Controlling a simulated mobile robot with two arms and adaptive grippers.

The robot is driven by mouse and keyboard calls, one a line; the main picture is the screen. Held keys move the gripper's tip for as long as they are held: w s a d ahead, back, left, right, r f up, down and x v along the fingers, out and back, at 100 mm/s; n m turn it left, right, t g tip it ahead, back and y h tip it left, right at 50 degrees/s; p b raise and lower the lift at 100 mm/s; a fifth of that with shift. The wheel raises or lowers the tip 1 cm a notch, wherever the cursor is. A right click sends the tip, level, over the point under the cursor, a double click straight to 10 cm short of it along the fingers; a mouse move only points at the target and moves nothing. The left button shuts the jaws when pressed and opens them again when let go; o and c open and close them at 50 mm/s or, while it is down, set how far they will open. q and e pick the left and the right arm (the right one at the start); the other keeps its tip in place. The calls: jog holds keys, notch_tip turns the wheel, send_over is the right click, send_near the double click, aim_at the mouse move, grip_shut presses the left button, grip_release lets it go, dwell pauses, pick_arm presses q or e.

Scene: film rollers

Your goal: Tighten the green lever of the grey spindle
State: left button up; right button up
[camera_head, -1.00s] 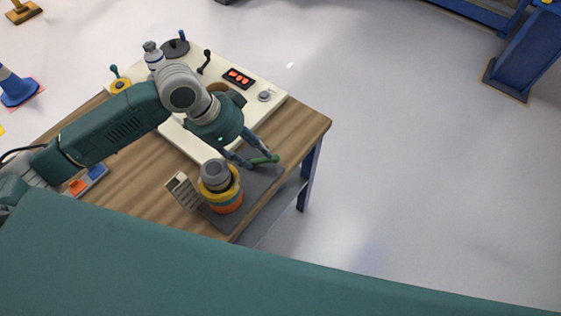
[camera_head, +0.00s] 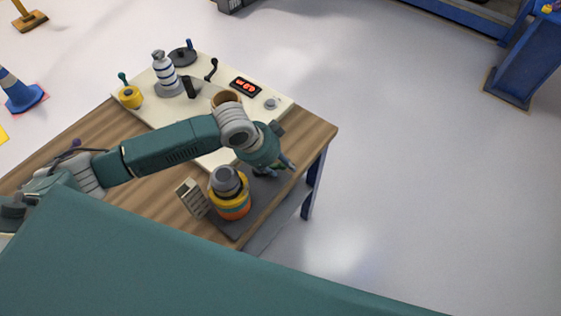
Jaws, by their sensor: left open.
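My left gripper (camera_head: 284,166) is open, near the right edge of the table, at the far end of the dark grey base plate. It points down and to the right. The green lever is mostly hidden by my gripper; a bit of green shows among the fingers, and I cannot tell whether they touch it. A stack with yellow, teal and orange bands and a grey cylindrical top (camera_head: 228,181) stands on the plate, left of the gripper. I cannot make out which part is the grey spindle. My right gripper is not in view.
A cream panel (camera_head: 150,112) at the back of the wooden table (camera_head: 150,185) carries a white-and-blue striped roller (camera_head: 165,70), a yellow roller (camera_head: 130,96), a black lever (camera_head: 211,69) and a red-lit display (camera_head: 245,87). A beige keypad (camera_head: 191,197) stands beside the stack. Floor to the right is clear.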

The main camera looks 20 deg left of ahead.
pick_arm(q)
jog(key=shift+d+f, duration=0.1)
jog(key=shift+f, duration=0.05)
grip_shut()
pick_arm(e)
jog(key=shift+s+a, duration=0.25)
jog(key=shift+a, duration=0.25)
pick_arm(q)
jog(key=shift+s+r+m+p, duration=0.25)
jog(key=shift+m+p, duration=0.15)
jog(key=shift+p, duration=0.2)
jog(key=shift+s+f+m+g+h, duration=0.1)
jog(key=shift+s+m+g+h, duration=0.25)
jog(key=shift+m, duration=0.45)
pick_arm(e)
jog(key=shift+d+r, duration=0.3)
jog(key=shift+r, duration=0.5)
pick_arm(q)
jog(key=shift+d, duration=0.1)
